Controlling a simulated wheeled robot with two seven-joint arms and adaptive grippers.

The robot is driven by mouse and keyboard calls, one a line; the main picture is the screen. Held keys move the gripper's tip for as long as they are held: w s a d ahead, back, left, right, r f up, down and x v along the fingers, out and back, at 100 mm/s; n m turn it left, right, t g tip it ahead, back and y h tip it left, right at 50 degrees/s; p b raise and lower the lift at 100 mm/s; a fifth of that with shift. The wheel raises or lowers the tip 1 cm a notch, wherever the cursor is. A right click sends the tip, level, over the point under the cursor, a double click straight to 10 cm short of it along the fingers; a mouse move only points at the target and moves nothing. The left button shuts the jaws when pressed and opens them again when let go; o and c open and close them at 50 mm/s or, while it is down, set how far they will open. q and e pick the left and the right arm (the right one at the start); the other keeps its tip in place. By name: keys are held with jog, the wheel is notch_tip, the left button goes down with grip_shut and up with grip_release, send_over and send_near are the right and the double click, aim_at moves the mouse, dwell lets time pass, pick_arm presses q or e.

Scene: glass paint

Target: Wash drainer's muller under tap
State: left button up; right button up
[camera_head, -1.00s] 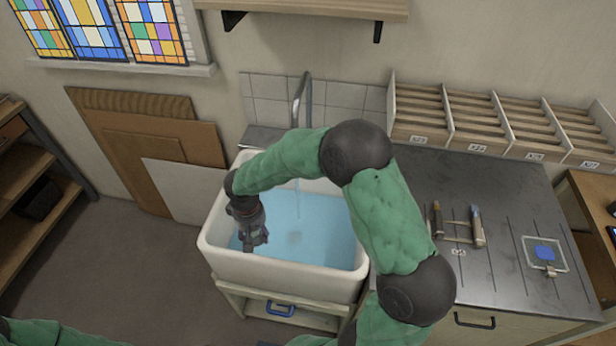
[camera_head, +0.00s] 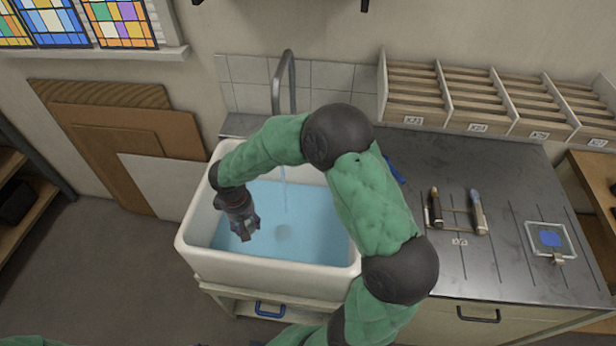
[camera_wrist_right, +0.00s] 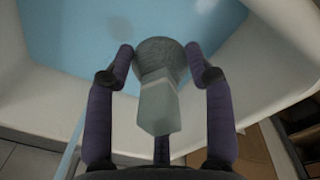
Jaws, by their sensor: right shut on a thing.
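The pale grey glass muller (camera_wrist_right: 158,95) shows between the fingers of my right gripper (camera_wrist_right: 160,62) in the right wrist view. The gripper is shut on its narrower body, with the round, broader end pointing away over the basin. In the head view my right gripper (camera_head: 245,230) is inside the left part of the white sink (camera_head: 265,268), above the blue basin floor. The muller is hard to make out there. The curved grey tap (camera_head: 285,75) stands behind the sink. A thin water stream (camera_head: 284,190) falls from it, to the right of the gripper and apart from it.
Right of the sink is a dark metal counter (camera_head: 510,255) with tools on a small rest (camera_head: 458,212) and a framed blue piece (camera_head: 549,238). A blue object (camera_head: 393,170) is partly hidden behind my right arm. Wooden racks (camera_head: 480,95) line the wall.

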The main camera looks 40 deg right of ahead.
jog(key=s+d+r+n+t+p, duration=0.3)
jog(key=s+d+r+n+p, duration=0.2)
jog(key=d+r+n, duration=0.25)
jog(key=s+d+r+n+t+p, duration=0.3)
jog(key=s+d+r+n+p, duration=0.15)
jog(key=d+r+n, duration=0.35)
jog(key=w+d+f, duration=0.1)
jog(key=w+d, duration=0.1)
jog(key=w, duration=0.5)
jog(key=w+d+f+m, duration=0.1)
jog(key=w+f, duration=0.1)
jog(key=w, duration=0.4)
jog(key=shift+w+d+f+h, duration=0.2)
jog(key=shift+w+d+h, duration=0.15)
jog(key=shift+d+h, duration=0.05)
jog(key=shift+d, duration=0.15)
dwell(0.6)
jog(key=shift+s+d+p, duration=0.15)
jog(key=shift+d+p, duration=0.3)
jog(key=shift+p, duration=0.1)
jog(key=shift+a, duration=0.15)
